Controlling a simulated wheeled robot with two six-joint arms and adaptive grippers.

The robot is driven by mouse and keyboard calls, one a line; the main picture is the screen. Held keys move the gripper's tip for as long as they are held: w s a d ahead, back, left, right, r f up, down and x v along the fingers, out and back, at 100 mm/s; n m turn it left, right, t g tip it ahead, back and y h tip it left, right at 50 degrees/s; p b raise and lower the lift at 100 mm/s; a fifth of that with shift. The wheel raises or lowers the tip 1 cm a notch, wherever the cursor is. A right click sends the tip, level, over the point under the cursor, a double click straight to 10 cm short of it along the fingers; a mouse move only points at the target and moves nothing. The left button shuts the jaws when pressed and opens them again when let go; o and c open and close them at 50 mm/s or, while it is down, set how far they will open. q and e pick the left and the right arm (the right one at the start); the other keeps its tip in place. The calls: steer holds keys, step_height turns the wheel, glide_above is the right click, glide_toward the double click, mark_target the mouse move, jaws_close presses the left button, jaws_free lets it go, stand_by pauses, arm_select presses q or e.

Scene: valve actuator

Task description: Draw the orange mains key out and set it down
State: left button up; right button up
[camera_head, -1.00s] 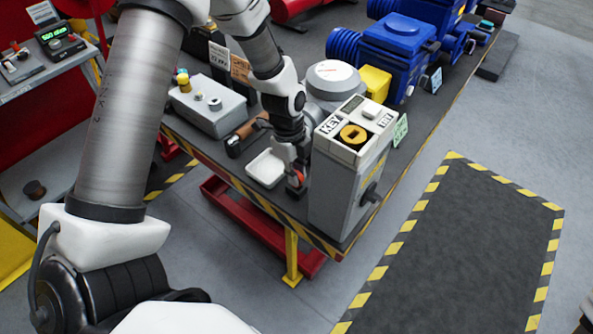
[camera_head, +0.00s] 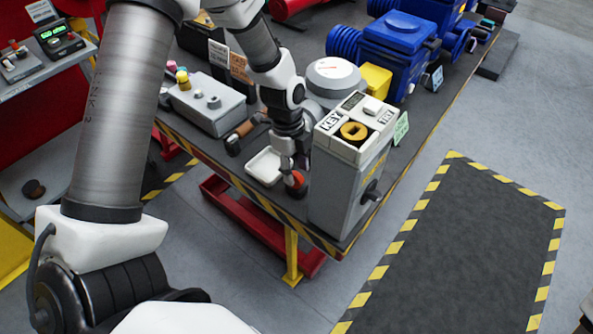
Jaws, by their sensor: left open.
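The grey key box (camera_head: 345,180), labelled KEY and TRY, stands at the near edge of the bench. Its top has a yellow ring (camera_head: 354,131) around a dark slot. An orange key (camera_head: 295,180) sits low between this box and a small white tray (camera_head: 262,168). Whether it touches the tray's rim is unclear. My left gripper (camera_head: 289,163) is open, pointing down just above and behind the orange key. Its fingers partly overlap the key in the picture, and I cannot tell whether they touch it. My right gripper is out of view.
A grey button box (camera_head: 208,106) and a brown-handled tool (camera_head: 244,131) lie left of my gripper. A round grey-white housing (camera_head: 333,76), a yellow block (camera_head: 376,80) and blue actuators (camera_head: 394,52) stand behind. The striped floor mat (camera_head: 455,240) at right is clear.

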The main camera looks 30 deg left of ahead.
arm_select(q)
step_height(320, 180, up, 10)
steer(key=a, duration=0.1)
steer(key=shift+a, duration=0.3)
stand_by(0.3)
